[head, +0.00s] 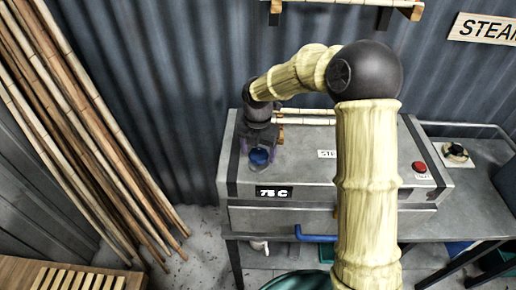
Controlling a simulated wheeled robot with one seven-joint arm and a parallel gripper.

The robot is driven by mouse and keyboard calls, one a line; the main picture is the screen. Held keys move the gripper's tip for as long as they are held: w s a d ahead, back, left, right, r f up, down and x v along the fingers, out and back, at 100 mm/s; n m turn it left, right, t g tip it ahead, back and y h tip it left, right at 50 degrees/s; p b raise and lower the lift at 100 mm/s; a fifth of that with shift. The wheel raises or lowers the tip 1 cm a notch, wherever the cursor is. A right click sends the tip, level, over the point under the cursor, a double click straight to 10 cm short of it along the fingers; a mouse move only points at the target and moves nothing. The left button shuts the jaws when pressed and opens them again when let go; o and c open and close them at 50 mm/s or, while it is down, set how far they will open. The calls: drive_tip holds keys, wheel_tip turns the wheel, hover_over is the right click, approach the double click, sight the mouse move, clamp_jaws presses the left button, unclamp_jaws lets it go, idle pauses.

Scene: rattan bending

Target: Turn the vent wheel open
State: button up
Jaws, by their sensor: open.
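A small round blue wheel (260,157), which looks like the vent wheel, sits on top of the grey steam box (300,172) at its left end. My gripper (261,148) points down at it from above, with its jaws open. A purplish finger shows on either side of the wheel. I cannot tell whether the fingers touch it. The wheel's upper part is partly hidden by my gripper. The box's display (273,192) reads 75 C.
A red button (420,167) is on the box's right end. A black knob (456,150) stands on the grey bench (475,185) at right. Long poles (85,110) lean on the left wall. My arm hides the box's middle.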

drive_tip(key=shift+f, duration=0.25)
drive_tip(key=shift+c, duration=0.2)
drive_tip(key=c, duration=0.9)
